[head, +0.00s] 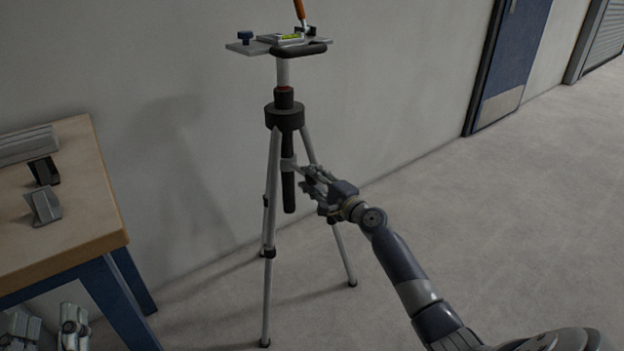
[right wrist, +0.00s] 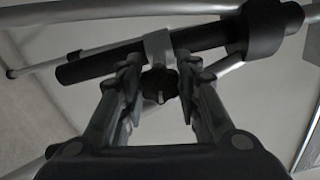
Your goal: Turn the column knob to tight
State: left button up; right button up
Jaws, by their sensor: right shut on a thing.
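The column knob (right wrist: 160,83) is a small dark lobed knob on a grey collar around the tripod's column, seen in the right wrist view. The black lower column tube (head: 288,190) hangs between the tripod legs (head: 270,230). My right gripper (head: 305,176) reaches in from the right at the collar. It also shows in the right wrist view (right wrist: 158,75), its fingers shut on either side of the knob. In the head view the fingers hide the knob. My left gripper (head: 47,320) is at the bottom left corner, its fingers apart and empty, partly cut off.
The tripod's top plate (head: 240,47) carries a level (head: 289,37) and an orange-handled tool (head: 300,12). A wooden-topped table (head: 85,215) with dark wedge-shaped pieces (head: 43,205) stands at left. A wall is close behind the tripod. The floor at right is clear.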

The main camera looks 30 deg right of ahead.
jog(key=o, duration=1.1)
jog(key=shift+d, duration=0.1)
jog(key=s, duration=1.2)
jog(key=shift+d, duration=0.4)
